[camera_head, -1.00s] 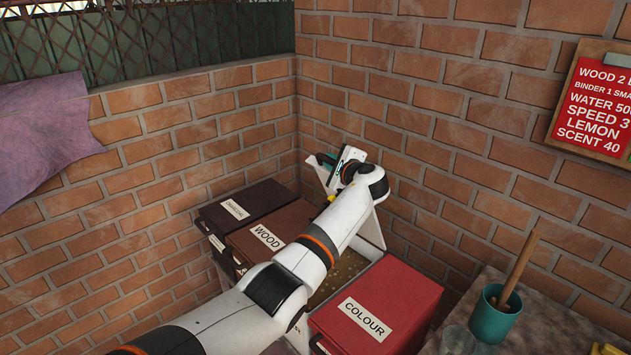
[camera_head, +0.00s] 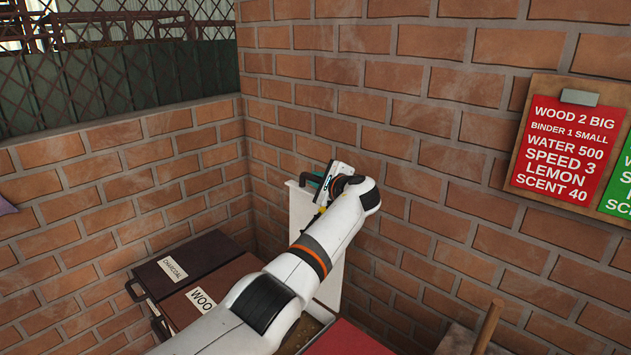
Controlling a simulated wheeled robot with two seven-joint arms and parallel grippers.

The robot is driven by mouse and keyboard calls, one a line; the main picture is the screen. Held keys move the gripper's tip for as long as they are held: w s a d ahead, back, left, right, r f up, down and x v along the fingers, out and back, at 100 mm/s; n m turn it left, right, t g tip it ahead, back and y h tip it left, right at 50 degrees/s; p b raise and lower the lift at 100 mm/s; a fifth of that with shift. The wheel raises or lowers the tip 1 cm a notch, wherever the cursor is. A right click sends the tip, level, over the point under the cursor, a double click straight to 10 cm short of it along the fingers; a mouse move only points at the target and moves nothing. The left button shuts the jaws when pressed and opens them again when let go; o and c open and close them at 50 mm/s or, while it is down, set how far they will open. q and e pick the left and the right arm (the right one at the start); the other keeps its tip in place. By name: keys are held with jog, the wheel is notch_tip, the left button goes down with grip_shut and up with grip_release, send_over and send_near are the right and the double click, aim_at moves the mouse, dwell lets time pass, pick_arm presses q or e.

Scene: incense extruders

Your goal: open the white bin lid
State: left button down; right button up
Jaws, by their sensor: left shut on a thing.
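The white bin lid (camera_head: 301,212) stands raised, close to upright, near the brick corner behind the bins. My left arm reaches across from the lower left and hides much of the lid's middle. My left gripper (camera_head: 317,183) is at the lid's upper edge, shut on the lid; its fingertips are partly hidden by its own body. A strip of the open bin's tan contents (camera_head: 302,333) shows below my arm. My right gripper is out of view.
Dark charcoal (camera_head: 176,264) and brown wood (camera_head: 216,289) bins stand left, lids closed. A red lid (camera_head: 350,342) is at the bottom edge. Brick walls close in behind. A red recipe sheet (camera_head: 567,146) hangs right, above a wooden stick (camera_head: 488,325).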

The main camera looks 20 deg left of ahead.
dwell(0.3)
pick_arm(q)
jog(key=c, duration=1.6)
grip_release()
jog(key=shift+o, duration=1.2)
jog(key=shift+d, duration=0.1)
